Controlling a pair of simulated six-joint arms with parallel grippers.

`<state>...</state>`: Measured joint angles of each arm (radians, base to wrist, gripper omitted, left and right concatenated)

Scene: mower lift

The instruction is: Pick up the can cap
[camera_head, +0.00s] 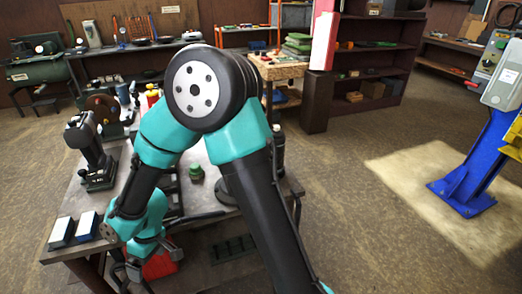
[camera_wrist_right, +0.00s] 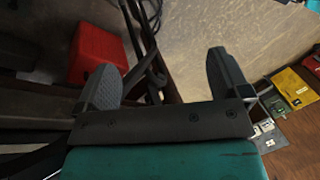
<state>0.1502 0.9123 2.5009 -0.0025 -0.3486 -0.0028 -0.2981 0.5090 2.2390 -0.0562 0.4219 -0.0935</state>
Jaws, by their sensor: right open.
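My right gripper (camera_head: 153,259) hangs low at the front edge of the workbench in the head view. Its two fingers are wide apart in the right wrist view (camera_wrist_right: 163,82), with nothing between them. A red object, likely the can (camera_head: 160,266), is low below the bench beside the gripper. It also shows in the right wrist view (camera_wrist_right: 98,52), behind the left-hand finger. I cannot make out a cap on it. A small green object (camera_head: 196,172) stands on the bench; I cannot tell whether it is a cap. My left gripper is not in view.
A blue lift post (camera_head: 480,165) stands at the right. Open floor lies between them.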

